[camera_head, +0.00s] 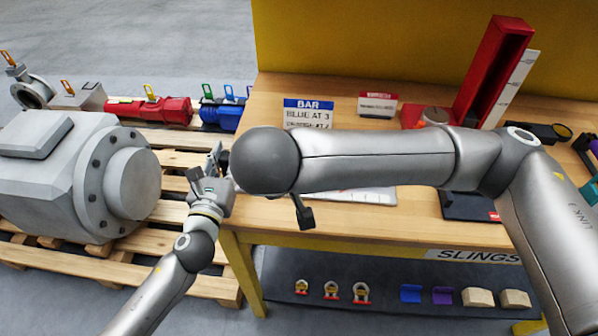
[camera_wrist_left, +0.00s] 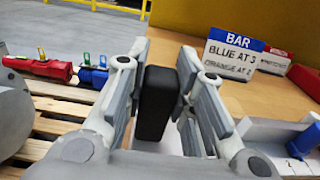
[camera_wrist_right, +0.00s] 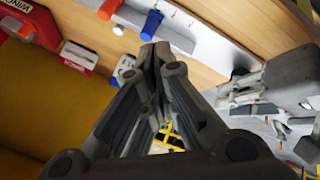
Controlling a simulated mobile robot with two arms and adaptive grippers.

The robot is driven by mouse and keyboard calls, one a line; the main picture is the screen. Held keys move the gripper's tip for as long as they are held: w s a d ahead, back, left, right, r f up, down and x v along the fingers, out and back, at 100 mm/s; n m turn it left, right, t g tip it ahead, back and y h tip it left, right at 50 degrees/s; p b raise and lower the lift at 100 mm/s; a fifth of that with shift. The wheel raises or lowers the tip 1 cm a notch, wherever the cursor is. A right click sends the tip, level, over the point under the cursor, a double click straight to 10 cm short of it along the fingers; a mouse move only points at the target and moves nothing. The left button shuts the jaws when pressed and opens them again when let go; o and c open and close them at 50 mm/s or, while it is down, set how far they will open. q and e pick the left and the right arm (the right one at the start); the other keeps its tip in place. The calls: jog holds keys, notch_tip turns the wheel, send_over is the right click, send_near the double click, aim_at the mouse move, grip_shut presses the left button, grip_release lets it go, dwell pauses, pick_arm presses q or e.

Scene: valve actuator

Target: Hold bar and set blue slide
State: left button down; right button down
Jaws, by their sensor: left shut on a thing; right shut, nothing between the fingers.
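The bar (camera_wrist_right: 190,35) is a pale strip with tick marks in the right wrist view. It is mostly hidden by my right arm in the head view. The blue slide (camera_wrist_right: 152,24) sits on it and also shows in the left wrist view (camera_wrist_left: 304,140). An orange slide (camera_wrist_right: 118,30) is near it. My left gripper (camera_head: 214,178) is shut on a black block (camera_wrist_left: 156,102), apparently the bar's end grip, at the table's left edge. My right gripper (camera_wrist_right: 152,52) is shut and empty, its tips close below the blue slide in that picture; contact is unclear.
A sign (camera_head: 307,114) reads BAR, BLUE AT 3, with an orange line below. A red upright holder (camera_head: 494,70) stands at the back right. A grey motor-like housing (camera_head: 75,175) is on pallets at left.

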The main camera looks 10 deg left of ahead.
jog(key=w+a+f+t, duration=0.1)
jog(key=f, duration=0.1)
jog(key=a+f+n+t+y, duration=0.1)
jog(key=f, duration=0.1)
jog(key=w+a+f+n+t, duration=0.1)
jog(key=f, duration=0.2)
jog(key=shift+w+a+y, duration=0.3)
jog(key=shift+w+y, duration=0.05)
jog(key=shift+y, duration=0.05)
jog(key=shift+s+a+f+n+t, duration=0.1)
jog(key=shift+s+f+n+t, duration=0.15)
jog(key=shift+f+n+t, duration=0.55)
jog(key=shift+s+f+n+t, duration=0.3)
jog(key=shift+s+f+t, duration=0.2)
jog(key=shift+f+t, duration=0.15)
jog(key=s+n+t+h, duration=0.1)
jog(key=s+n+t, duration=0.45)
jog(key=s, duration=0.45)
pick_arm(q)
jog(key=shift+r, duration=0.1)
pick_arm(e)
jog(key=shift+n+g, duration=0.25)
jog(key=shift+g, duration=0.15)
jog(key=w, duration=0.9)
jog(key=shift+d, duration=0.25)
jog(key=w+d, duration=0.2)
jog(key=w, duration=0.1)
jog(key=shift+f, duration=0.15)
jog(key=shift+w+d, duration=0.4)
jog(key=shift+d, duration=0.05)
